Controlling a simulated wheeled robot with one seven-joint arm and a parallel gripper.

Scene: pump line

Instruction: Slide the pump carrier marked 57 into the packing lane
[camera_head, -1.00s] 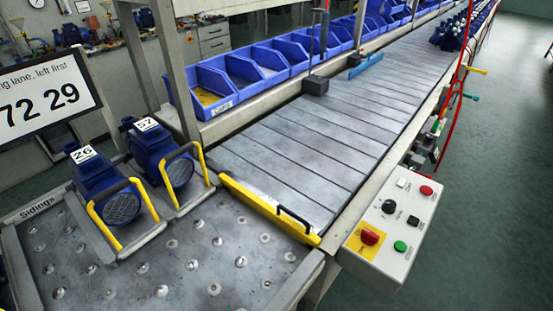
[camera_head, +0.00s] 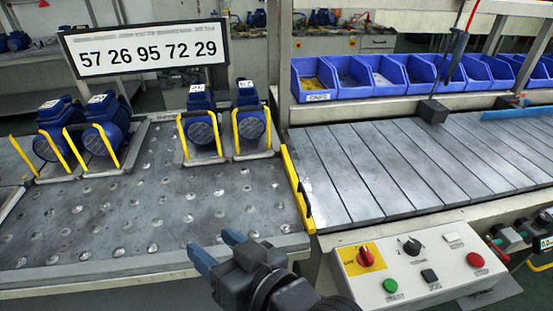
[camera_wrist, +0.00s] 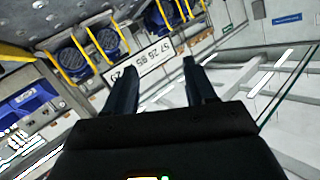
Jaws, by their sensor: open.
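The carrier marked 57 (camera_head: 250,127) holds a blue pump with a yellow handle. It stands upright at the back of the studded sidings table (camera_head: 190,215), at the right end of the row. The carrier marked 26 (camera_head: 200,132) stands just left of it. A yellow gate bar with a black handle (camera_head: 295,180) lies between the sidings and the slatted packing lane (camera_head: 390,170). My gripper (camera_head: 215,247) is open and empty near the table's front edge, well in front of carrier 57. Its fingers also show in the wrist view (camera_wrist: 158,68), with nothing between them.
Two more pump carriers (camera_head: 85,135) stand at the left. An order board (camera_head: 145,50) reads 57 26 95 72 29. A control box (camera_head: 410,262) stands front right, and blue bins (camera_head: 390,77) line the lane's back. The table's middle is clear.

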